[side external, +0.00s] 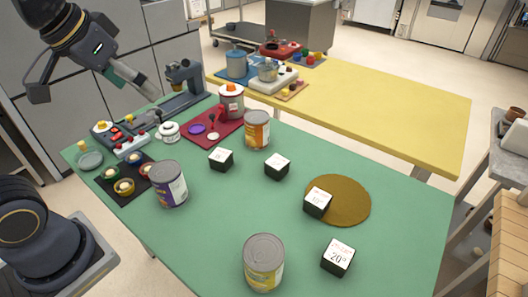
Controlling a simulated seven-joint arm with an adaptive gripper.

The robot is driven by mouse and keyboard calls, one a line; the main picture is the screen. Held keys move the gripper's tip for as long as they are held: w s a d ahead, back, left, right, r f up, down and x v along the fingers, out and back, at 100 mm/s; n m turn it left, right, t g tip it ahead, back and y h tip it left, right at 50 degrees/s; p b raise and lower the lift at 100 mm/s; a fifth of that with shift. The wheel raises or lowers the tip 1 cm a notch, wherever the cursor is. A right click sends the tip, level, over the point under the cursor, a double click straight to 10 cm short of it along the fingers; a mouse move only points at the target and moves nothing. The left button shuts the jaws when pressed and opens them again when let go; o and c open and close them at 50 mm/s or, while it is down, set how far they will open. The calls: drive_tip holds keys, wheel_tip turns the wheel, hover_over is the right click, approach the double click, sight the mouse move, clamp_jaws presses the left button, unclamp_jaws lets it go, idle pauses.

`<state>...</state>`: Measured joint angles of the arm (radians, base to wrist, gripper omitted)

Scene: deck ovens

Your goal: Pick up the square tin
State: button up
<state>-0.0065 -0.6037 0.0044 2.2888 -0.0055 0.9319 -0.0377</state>
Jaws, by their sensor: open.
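No single tin stands out as the square tin. Several small dark box-shaped tins with white printed tops stand on the green table (225,235). One square tin (336,257) is at the front right. Another square tin (317,202) is at the left edge of a round brown mat (350,200). Two more square tins, a middle one (277,166) and a left one (221,159), stand farther back. My gripper (80,58) is at the upper left, open, high up and well away from these tins. Its fingertips are hard to make out.
Round cans stand around them: a purple-labelled can (170,184), a yellow-labelled can (263,263) and an orange-labelled can (257,130). A red mat (233,137) and dark tray (111,187) hold small items. A yellow table (400,105) adjoins behind. The green table's centre is mostly clear.

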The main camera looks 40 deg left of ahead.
drive_tip(key=w+a+g, duration=0.1)
drive_tip(key=w, duration=0.7)
drive_tip(key=n+g, duration=0.2)
drive_tip(key=g, duration=0.2)
hover_over(220, 154)
wheel_tip(220, 154, down, 16)
drive_tip(key=shift+g, duration=0.5)
drive_tip(key=f, duration=1.3)
drive_tip(key=shift+s+d+f, duration=0.2)
drive_tip(key=shift+d+f, duration=0.05)
drive_tip(key=shift+f, duration=0.15)
drive_tip(key=shift+w+a+f, duration=0.1)
drive_tip(key=shift+f, duration=1.45)
drive_tip(key=shift+w+a+f, duration=0.1)
drive_tip(key=shift+f, duration=1.45)
drive_tip(key=shift+c, duration=0.4)
drive_tip(key=c, duration=1.3)
